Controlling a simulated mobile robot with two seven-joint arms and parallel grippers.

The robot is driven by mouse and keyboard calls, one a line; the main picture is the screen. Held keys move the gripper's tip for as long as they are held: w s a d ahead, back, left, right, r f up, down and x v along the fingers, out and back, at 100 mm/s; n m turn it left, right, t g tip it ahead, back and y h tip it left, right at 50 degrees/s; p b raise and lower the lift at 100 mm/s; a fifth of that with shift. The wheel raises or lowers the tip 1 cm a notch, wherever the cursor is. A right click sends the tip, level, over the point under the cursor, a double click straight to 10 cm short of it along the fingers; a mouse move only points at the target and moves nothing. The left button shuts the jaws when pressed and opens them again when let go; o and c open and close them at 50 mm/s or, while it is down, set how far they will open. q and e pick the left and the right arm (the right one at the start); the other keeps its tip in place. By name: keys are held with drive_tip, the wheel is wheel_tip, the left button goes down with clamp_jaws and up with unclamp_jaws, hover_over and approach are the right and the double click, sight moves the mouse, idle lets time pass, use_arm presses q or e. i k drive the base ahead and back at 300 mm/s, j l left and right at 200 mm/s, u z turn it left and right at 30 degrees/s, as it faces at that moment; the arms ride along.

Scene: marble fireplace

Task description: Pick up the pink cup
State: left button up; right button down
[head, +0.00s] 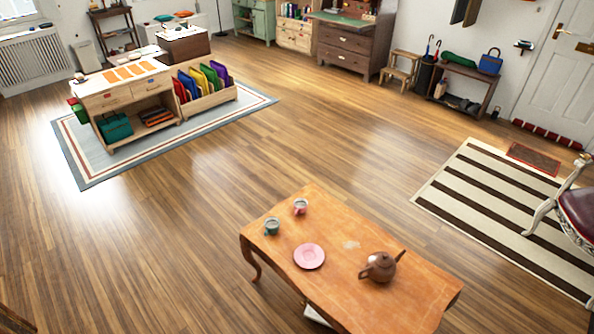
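A small pink cup (300,206) stands upright on a worn wooden table (345,294) in the lower middle of the head view, near the table's far edge. A green cup (272,226) stands to its left, nearer the table's left edge, apart from it. A pink saucer (309,256) lies flat and empty in front of the two cups. A brown teapot (380,267) stands on the right part of the table. Neither of my grippers shows in the head view.
Open wooden floor (330,130) surrounds the table. A craft counter (125,88) stands on a rug at the upper left. A striped rug (500,205) and a chair (572,208) are at the right. A dark dresser (345,45) and a bench (465,80) line the back.

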sight(299, 204)
drive_tip(key=i+j+z, duration=0.1)
drive_tip(key=i+j, duration=0.15)
drive_tip(key=i+j+z, duration=0.15)
drive_tip(key=j, duration=0.3)
drive_tip(key=i+j+z, duration=0.1)
drive_tip(key=i+j, duration=0.15)
drive_tip(key=j, duration=0.15)
drive_tip(key=i+j+z, duration=0.15)
drive_tip(key=j, duration=0.25)
drive_tip(key=i+j+z, duration=0.1)
drive_tip(key=i+j, duration=0.15)
drive_tip(key=j, duration=0.15)
drive_tip(key=i+j+z, duration=0.15)
drive_tip(key=j, duration=0.3)
drive_tip(key=i+j+z, duration=0.1)
drive_tip(key=j, duration=0.3)
drive_tip(key=i+j+z, duration=0.15)
drive_tip(key=j, duration=0.35)
drive_tip(key=i+j+z, duration=0.15)
drive_tip(key=i+j, duration=0.35)
